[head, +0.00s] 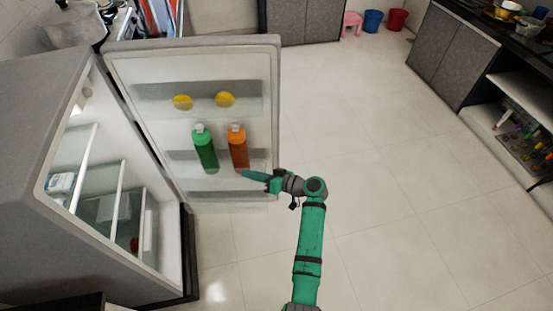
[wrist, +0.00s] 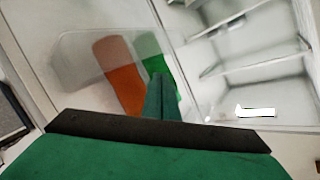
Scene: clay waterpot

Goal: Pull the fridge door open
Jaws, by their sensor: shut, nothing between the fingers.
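The fridge door (head: 200,105) stands wide open in the head view, its inner side facing me. The fridge (head: 60,130) is at the left, its lit shelves exposed. My gripper (head: 246,174) is in front of the door's inner side, near the lower right, by the orange bottle (head: 238,150). Its fingers are shut and empty. In the wrist view the closed fingers (wrist: 161,90) point at the door shelf with the orange bottle (wrist: 120,72) and green bottle (wrist: 158,62). I cannot tell whether the fingers touch the door. The door handle is hidden.
The door also holds a green bottle (head: 205,148) and two yellow round items (head: 225,99). The tiled floor (head: 370,130) is clear in the middle. Grey cabinets (head: 455,55) and open shelves stand at the right. A pink stool (head: 352,22) and buckets (head: 373,20) are at the back.

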